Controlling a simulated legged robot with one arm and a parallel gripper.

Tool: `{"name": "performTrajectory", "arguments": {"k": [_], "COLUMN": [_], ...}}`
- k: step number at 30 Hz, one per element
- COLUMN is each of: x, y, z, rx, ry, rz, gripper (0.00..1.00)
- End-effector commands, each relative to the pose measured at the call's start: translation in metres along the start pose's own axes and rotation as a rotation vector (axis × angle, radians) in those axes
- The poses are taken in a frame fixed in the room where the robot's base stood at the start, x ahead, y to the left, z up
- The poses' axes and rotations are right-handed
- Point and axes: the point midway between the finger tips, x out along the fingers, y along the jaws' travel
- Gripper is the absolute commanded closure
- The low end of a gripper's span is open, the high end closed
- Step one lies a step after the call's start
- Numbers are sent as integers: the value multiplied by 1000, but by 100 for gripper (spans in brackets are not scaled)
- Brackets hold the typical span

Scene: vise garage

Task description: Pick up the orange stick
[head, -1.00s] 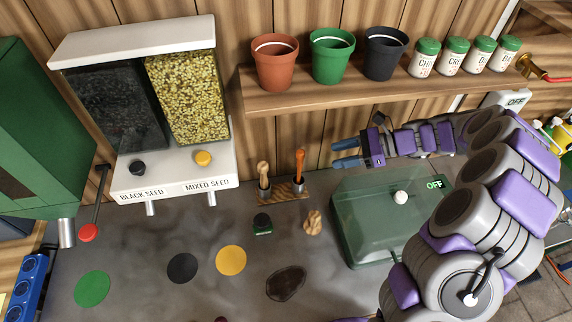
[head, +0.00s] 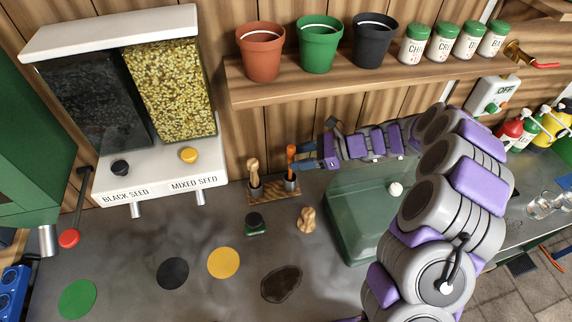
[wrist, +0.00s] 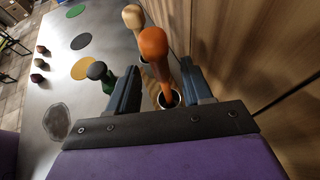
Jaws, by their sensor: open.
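The orange stick (head: 291,160) stands upright in a metal cup on a small wooden stand (head: 268,197) at the back of the counter. A pale wooden stick (head: 253,172) stands in the other cup to its left. My gripper (head: 311,158) is just right of the orange stick, with its fingers pointing left toward it. In the wrist view the orange stick (wrist: 154,60) rises between the two open blue fingers, and the pale stick (wrist: 133,20) is just beyond. I cannot tell whether a finger touches the orange stick.
A green translucent box (head: 350,215) stands under my arm. A wooden shelf (head: 320,86) with pots and jars hangs above. The wall is close behind the stand.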

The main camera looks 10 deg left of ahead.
Motion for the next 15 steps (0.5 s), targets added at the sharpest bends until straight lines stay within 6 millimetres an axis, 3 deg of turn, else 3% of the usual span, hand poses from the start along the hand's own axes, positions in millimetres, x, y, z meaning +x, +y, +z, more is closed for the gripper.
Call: {"name": "performTrajectory", "arguments": {"k": [4, 12, 15], "x": [7, 58, 66], "y": [0, -3, -3], "z": [0, 1, 2], "rx": [0, 0, 1], "ry": [1, 14, 13], "rz": [0, 5, 3], "gripper": [50, 50, 50]}}
